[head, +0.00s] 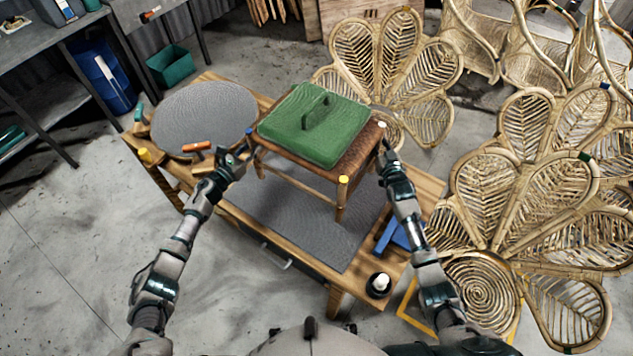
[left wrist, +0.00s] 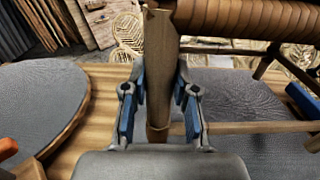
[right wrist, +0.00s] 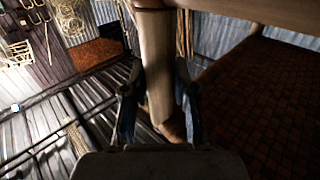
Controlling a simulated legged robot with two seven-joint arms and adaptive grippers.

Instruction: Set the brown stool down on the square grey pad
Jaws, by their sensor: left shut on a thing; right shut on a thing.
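The brown stool (head: 358,162) has a woven seat and wooden legs. It is over the square grey pad (head: 318,240) on the wooden workbench. A green block with a handle (head: 315,125) lies on its seat. My left gripper (head: 243,157) is shut on the stool's left leg, which stands between its fingers in the left wrist view (left wrist: 160,75). My right gripper (head: 384,150) is shut on a leg at the right side; the right wrist view shows that leg (right wrist: 156,65). Whether the feet touch the pad I cannot tell. The stool hides the pad's back part.
A round grey pad (head: 203,117) lies on the bench's left end, with an orange-handled tool (head: 197,146) beside it. A blue object (head: 398,236) and a small black-and-white pot (head: 379,284) are at the right end. Rattan chairs (head: 525,160) stand close on the right.

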